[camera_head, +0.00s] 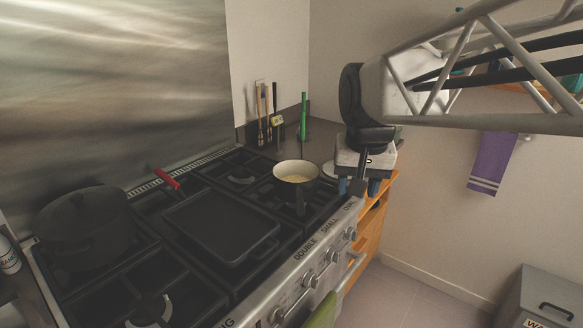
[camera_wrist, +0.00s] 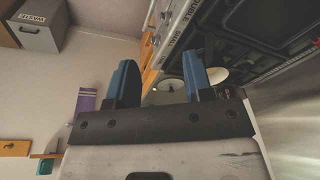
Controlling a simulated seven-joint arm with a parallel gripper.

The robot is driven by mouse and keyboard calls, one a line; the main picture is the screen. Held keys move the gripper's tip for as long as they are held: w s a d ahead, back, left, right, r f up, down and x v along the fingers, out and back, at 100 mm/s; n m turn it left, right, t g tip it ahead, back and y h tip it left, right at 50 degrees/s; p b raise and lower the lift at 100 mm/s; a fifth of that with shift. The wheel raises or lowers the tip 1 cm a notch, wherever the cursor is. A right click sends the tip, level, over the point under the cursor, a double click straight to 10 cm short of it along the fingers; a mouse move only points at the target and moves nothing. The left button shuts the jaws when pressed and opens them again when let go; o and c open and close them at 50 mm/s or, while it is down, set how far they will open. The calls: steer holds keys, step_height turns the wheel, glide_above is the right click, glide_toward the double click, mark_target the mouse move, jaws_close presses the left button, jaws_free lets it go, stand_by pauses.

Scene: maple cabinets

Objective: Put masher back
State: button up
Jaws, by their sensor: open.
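I cannot pick out a masher with certainty. A green upright utensil or handle (camera_head: 304,115) stands on the dark counter behind the stove in the head view; its lower end is too small to make out. Several long-handled utensils (camera_head: 267,115) with brown and dark handles are by the back wall, left of it.
A black griddle pan (camera_head: 220,222) with a red handle and a large dark pot (camera_head: 85,230) are on the stove. A purple towel (camera_head: 492,162) hangs right; a grey waste bin (camera_head: 548,300) stands below. Open floor lies right.

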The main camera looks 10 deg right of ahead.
steer(key=s+f+n, duration=0.2)
steer(key=s+f, duration=0.7)
steer(key=s, duration=0.5)
steer(key=shift+f+n, duration=0.3)
